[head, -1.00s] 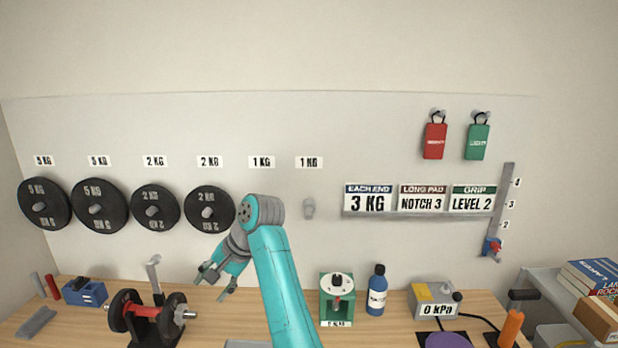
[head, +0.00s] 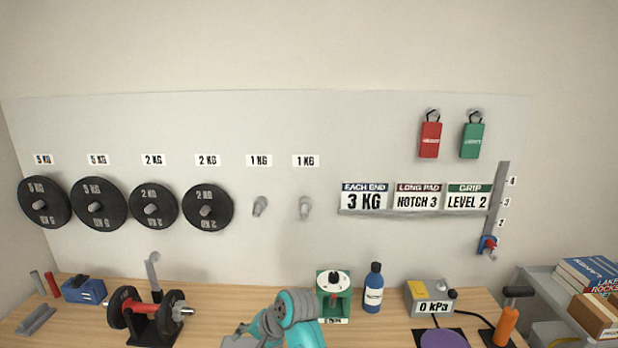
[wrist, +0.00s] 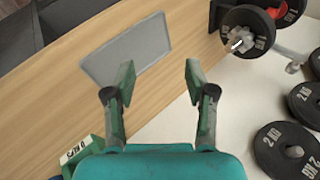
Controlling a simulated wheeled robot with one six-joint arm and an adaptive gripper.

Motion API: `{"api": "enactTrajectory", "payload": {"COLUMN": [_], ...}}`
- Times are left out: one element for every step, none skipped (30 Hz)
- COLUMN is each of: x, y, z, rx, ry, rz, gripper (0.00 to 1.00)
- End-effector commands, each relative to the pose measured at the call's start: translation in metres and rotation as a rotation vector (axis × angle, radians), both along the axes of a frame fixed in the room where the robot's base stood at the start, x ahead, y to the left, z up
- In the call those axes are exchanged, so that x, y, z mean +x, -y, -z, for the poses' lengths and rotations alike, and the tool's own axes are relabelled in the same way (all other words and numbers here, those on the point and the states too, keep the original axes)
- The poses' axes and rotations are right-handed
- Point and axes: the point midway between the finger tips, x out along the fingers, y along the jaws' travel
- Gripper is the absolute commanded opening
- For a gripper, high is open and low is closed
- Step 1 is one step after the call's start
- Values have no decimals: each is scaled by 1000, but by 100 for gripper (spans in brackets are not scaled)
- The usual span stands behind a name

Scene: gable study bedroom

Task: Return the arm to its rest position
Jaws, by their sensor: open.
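My teal arm is folded low at the front middle of the bench in the head view, with its grey wrist end (head: 240,338) at the bottom edge; the fingers are cut off there. In the wrist view my gripper (wrist: 158,78) is open and empty, its two green-padded fingers spread apart over the wooden bench (wrist: 60,95). A grey flat tray (wrist: 128,48) lies on the bench beyond the fingers.
A dumbbell on a black stand (head: 150,315) is at left. Weight plates (head: 97,203) hang on the wall board.

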Motion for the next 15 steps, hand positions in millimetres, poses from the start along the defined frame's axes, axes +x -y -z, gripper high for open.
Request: {"api": "enactTrajectory", "payload": {"x": [-8,-11,-16,-20,-25,-31,-36,-41,-48,-54,-60,-68,-75,-81,-90], "y": [11,18,26,32,38,46,53,59,68,75,81,90,96,103,112], "z": [23,34,48,57,67,80,89,98,109,117,125,135,142,149,157], "rx": [-3,-5,-7,-9,-11,-14,-18,-22,-26,-31,-36,-43,-49,-54,-61], "ry": [16,31,49,63,78,97,111,126,145,161,175,194,209,224,243], "rz": [16,23,35,44,51,62,69,76,87,94,101,111,116,122,132], "gripper": [55,55,55,55,55,55,55,55,55,55,55,55,55,55,55]}}
